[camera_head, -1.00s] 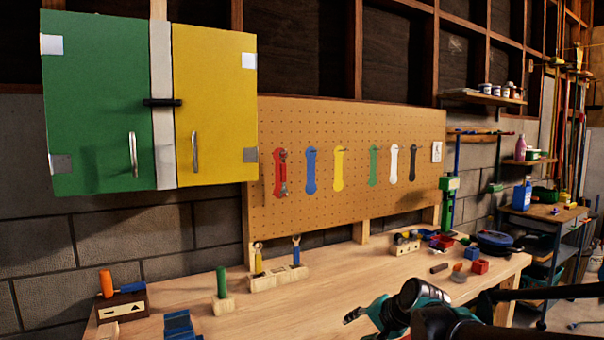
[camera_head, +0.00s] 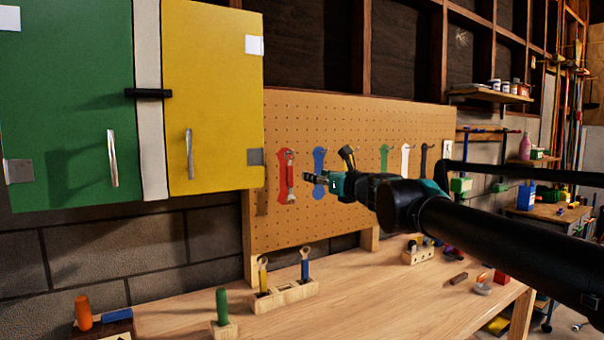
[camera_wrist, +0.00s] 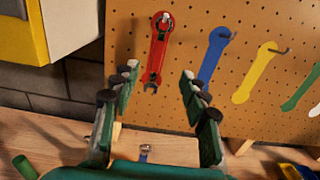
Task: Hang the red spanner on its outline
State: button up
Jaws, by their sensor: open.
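The red spanner (camera_head: 290,177) hangs upright on the pegboard (camera_head: 345,115), over the red outline (camera_head: 282,162). In the wrist view, the red spanner (camera_wrist: 156,52) has its upper ring at a hook and its lower end downward within the outline. My gripper (camera_head: 308,179) is in front of the pegboard, just right of the spanner in the head view. In the wrist view, my gripper (camera_wrist: 160,84) is open and empty, its fingers spread on either side below the spanner, apart from it.
Blue (camera_wrist: 213,55), yellow (camera_wrist: 255,73) and other outlines with hooks lie to the right. A green-and-yellow cabinet (camera_head: 215,95) juts out at upper left. A wooden holder (camera_head: 285,296) with two spanners and a green-handled tool (camera_head: 221,306) stand on the workbench (camera_head: 370,300) below.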

aim_at(291, 169)
jog(key=x, duration=1.6)
jog(key=shift+w+a+f, duration=0.1)
jog(key=shift+w+a, duration=0.15)
grip_shut()
grip_release()
jog(key=shift+d, duration=0.1)
